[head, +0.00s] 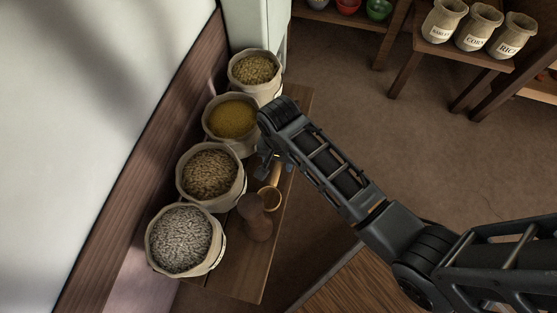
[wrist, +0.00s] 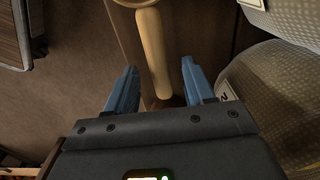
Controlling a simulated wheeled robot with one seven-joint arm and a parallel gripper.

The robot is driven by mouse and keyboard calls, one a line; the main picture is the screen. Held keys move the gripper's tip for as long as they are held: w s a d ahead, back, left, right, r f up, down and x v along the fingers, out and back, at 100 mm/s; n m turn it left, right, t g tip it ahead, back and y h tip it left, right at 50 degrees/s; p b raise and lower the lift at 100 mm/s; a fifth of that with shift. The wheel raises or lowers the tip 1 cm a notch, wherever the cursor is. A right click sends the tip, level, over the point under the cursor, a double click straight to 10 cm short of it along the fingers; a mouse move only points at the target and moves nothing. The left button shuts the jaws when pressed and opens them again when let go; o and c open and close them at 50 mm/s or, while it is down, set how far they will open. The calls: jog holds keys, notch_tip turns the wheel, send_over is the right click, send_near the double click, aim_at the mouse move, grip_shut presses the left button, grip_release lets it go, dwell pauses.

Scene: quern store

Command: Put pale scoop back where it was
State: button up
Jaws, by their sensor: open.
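The pale scoop (head: 271,198) lies on the wooden bench (head: 240,285), its round bowl toward the front and its light handle running back under my gripper (head: 268,166). In the wrist view the pale handle (wrist: 153,50) runs between the two blue fingers of my gripper (wrist: 158,72), with the bowl cut off at the top edge. The fingers are apart, one on each side of the handle, and do not appear to touch it. My arm partly hides the handle in the head view.
A dark brown wooden object (head: 255,222) stands just left of the scoop. Several filled sacks, including one of grey grain (head: 180,240) and one of yellow meal (head: 231,119), line the bench's wall side. Labelled sacks (head: 474,28) stand on a far table. Open floor (head: 340,90) lies right of the bench.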

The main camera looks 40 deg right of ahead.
notch_tip(320, 180, up, 11)
jog(key=p, duration=0.4)
jog(key=s+n+t, duration=0.5)
jog(key=s+t, duration=0.2)
jog(key=s, duration=0.7)
jog(key=s+r+n+t, duration=0.3)
jog(key=s+r, duration=0.3)
jog(key=r, duration=0.5)
jog(key=s+r+n+t, duration=0.2)
jog(key=s+r+t, duration=0.3)
jog(key=r, duration=0.7)
jog(key=shift+s+n, duration=0.4)
jog(key=shift+s, duration=0.25)
